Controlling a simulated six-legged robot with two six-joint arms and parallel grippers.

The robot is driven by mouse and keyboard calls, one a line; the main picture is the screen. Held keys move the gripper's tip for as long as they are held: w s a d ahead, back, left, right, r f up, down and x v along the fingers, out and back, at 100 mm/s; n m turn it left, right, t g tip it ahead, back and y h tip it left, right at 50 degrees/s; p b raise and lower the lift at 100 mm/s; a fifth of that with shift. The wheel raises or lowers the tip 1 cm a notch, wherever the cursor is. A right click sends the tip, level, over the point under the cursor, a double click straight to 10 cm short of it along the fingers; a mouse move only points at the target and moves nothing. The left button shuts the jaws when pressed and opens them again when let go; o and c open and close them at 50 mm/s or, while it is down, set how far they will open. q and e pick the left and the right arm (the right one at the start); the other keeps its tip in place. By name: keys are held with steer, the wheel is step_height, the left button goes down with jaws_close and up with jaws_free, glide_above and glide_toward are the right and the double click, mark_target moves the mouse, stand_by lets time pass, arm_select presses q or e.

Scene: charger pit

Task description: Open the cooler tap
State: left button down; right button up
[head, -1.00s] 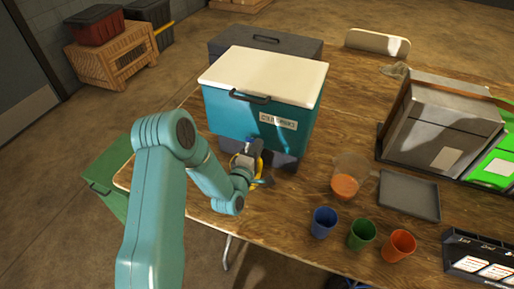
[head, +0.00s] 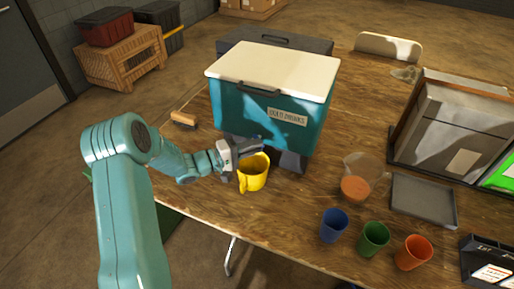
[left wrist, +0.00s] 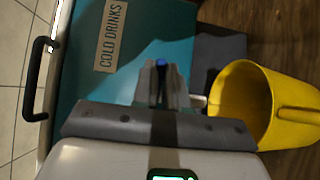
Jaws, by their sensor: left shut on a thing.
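The teal cooler (head: 250,105) with a white lid stands on the wooden table, its "COLD DRINKS" label facing forward. It also shows in the left wrist view (left wrist: 85,80). My left gripper (head: 250,147) is at the lower front of the cooler. In the left wrist view its fingers (left wrist: 161,82) are shut on a small blue piece, the tap lever (left wrist: 161,64). The rest of the tap is mostly hidden by the gripper. A yellow mug (head: 253,174) stands upright just below and right of the gripper; it is also in the left wrist view (left wrist: 240,98). My right gripper is not in view.
A clear jug (head: 358,185) with orange liquid, a grey tray (head: 423,200), and blue (head: 333,225), green (head: 373,239) and orange (head: 412,252) cups stand to the right. A brush (head: 184,119) lies left of the cooler. The front left tabletop is clear.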

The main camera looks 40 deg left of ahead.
arm_select(q)
steer(key=shift+s+a+m+g+h+b, duration=0.1)
steer(key=shift+a+m+g+h+b, duration=0.4)
steer(key=shift+m+g+h, duration=0.9)
steer(key=shift+s+a+m+g+h+b, duration=0.1)
steer(key=shift+a+m+g+h+b, duration=0.4)
steer(key=shift+m+g+h, duration=0.95)
steer(key=shift+s+a+m+g+h+b, duration=0.1)
steer(key=shift+a+m+g+h+b, duration=0.4)
steer(key=shift+m+g+h, duration=0.85)
steer(key=shift+g, duration=0.3)
steer(key=c, duration=1.2)
jaws_free()
steer(key=shift+w+d+n, duration=0.1)
steer(key=shift+d+n, duration=0.05)
steer(key=shift+n, duration=0.15)
steer(key=shift+o, duration=0.2)
